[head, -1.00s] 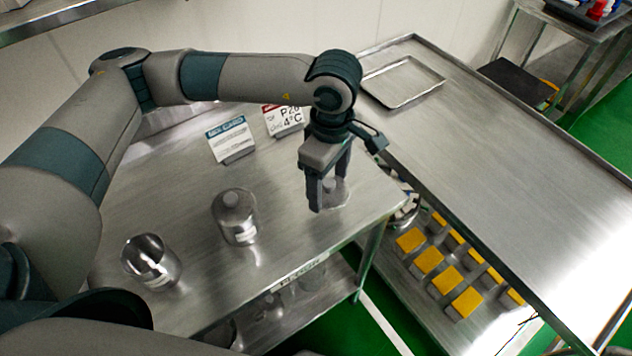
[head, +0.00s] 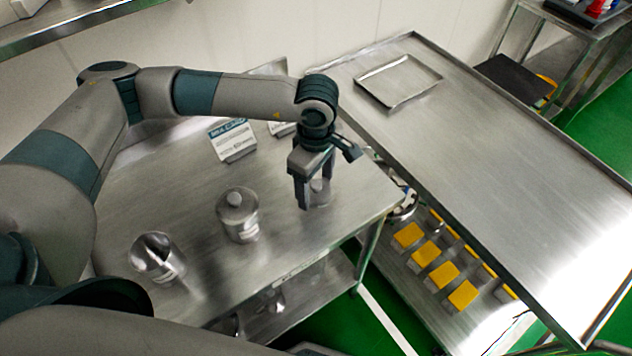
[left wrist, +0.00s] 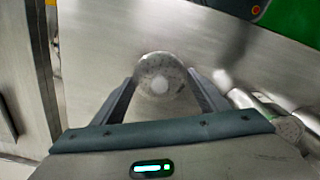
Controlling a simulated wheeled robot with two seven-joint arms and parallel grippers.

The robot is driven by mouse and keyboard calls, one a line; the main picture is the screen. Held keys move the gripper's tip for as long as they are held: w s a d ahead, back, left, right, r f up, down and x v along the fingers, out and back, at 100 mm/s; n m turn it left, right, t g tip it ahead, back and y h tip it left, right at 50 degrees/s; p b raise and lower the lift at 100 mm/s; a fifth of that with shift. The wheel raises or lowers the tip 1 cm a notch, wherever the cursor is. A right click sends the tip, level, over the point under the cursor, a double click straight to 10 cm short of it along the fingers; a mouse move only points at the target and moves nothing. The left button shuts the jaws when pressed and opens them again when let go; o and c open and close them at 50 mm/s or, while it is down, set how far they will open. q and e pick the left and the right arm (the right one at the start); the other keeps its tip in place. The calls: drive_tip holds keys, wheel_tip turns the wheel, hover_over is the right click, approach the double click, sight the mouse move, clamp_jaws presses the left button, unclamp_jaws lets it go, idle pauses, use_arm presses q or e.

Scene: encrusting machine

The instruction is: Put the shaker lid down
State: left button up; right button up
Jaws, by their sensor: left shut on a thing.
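My left gripper (head: 311,194) points down over the right part of the steel table (head: 190,188) and is shut on the shaker lid (head: 320,191). In the head view the lid is a small greyish piece, partly hidden by the fingers. In the left wrist view the lid (left wrist: 160,76) is round and speckled with a bright spot, between the two fingertips. I cannot tell whether it touches the table top. My right gripper is not in view.
A knobbed metal canister (head: 238,218) and an open metal cup (head: 157,258) stand left of the gripper. Sign cards (head: 233,140) stand behind. A larger steel table (head: 480,150) with an empty tray (head: 398,82) is at right. Yellow-topped blocks (head: 442,274) sit below it.

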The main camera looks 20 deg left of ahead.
use_arm(q)
drive_tip(key=shift+f, duration=0.55)
drive_tip(key=shift+f, duration=0.25)
drive_tip(key=o, duration=1)
drive_tip(key=shift+r, duration=0.1)
drive_tip(key=shift+r, duration=0.1)
